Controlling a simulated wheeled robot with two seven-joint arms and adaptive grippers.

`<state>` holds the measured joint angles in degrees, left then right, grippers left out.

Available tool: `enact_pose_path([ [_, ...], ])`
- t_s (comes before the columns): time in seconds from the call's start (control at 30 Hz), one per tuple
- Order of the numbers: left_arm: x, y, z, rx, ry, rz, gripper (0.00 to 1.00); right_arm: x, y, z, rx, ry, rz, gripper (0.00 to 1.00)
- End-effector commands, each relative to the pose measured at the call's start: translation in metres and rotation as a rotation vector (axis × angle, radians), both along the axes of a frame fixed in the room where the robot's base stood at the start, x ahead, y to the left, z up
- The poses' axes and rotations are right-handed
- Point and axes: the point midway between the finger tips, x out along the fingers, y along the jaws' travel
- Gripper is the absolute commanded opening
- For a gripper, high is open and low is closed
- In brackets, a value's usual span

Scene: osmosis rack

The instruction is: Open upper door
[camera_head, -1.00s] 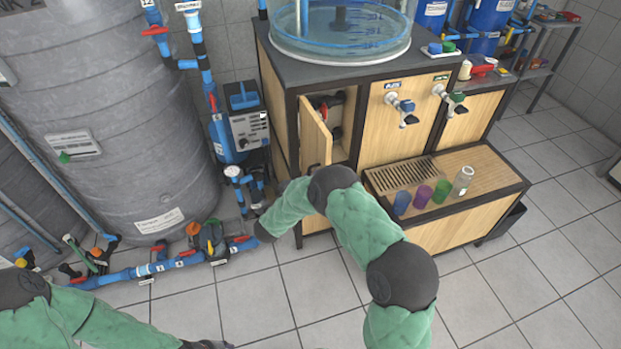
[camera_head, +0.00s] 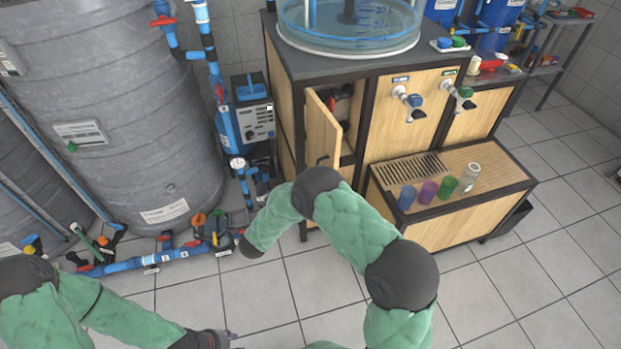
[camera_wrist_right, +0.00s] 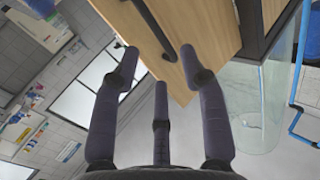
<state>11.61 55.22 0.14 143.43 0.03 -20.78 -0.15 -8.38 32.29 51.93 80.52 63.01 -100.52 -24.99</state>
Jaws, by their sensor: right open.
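The upper door (camera_head: 322,135) is a light wood panel on the cabinet's left front, standing ajar and swung outward, with a dark gap behind it. In the right wrist view the door (camera_wrist_right: 210,35) fills the upper middle, with its black bar handle (camera_wrist_right: 152,25). My right gripper (camera_wrist_right: 160,75) is open and empty; its fingertips are close to the door's lower edge, and I cannot tell whether they touch it. In the head view my right fingers are hidden by the arm. My left gripper (camera_head: 230,338) is low at the bottom edge, only partly visible.
The cabinet (camera_head: 410,120) carries a clear round water tank (camera_head: 350,40). A large grey tank (camera_head: 120,120) and blue floor pipes (camera_head: 150,262) lie left. The tiled floor in front is clear.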

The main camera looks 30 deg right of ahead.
Motion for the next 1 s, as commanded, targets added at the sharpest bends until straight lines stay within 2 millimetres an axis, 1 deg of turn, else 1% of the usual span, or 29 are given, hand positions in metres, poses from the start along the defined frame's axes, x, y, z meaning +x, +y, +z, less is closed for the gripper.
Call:
enact_pose_path([
  [0.03, 0.000, 0.000, 0.000, 0.000, 0.000, 0.000, 0.40, -0.004, 0.009, 0.000, -0.001, -0.001, 0.003, 0.43],
  [0.1, 0.000, 0.000, 0.000, 0.000, 0.000, 0.000, 0.40, -0.009, 0.017, 0.000, -0.001, -0.001, 0.003, 0.43],
  [0.2, 0.000, 0.000, 0.000, 0.000, 0.000, 0.000, 0.40, -0.014, 0.025, 0.000, 0.000, 0.000, 0.002, 0.43],
  [0.3, 0.000, 0.000, 0.000, 0.000, 0.000, 0.000, 0.40, -0.018, 0.030, 0.000, -0.001, 0.001, -0.001, 0.43],
  [0.87, 0.000, 0.000, 0.000, 0.000, 0.000, 0.000, 0.40, -0.019, 0.031, 0.000, 0.000, 0.000, -0.001, 0.43],
  [0.97, 0.000, 0.000, 0.001, 0.000, 0.000, 0.000, 0.40, -0.016, 0.030, -0.005, 0.014, 0.009, 0.020, 0.43],
  [1.0, 0.000, 0.000, 0.001, 0.000, 0.000, 0.000, 0.40, -0.013, 0.030, -0.010, 0.031, 0.021, 0.043, 0.43],
])
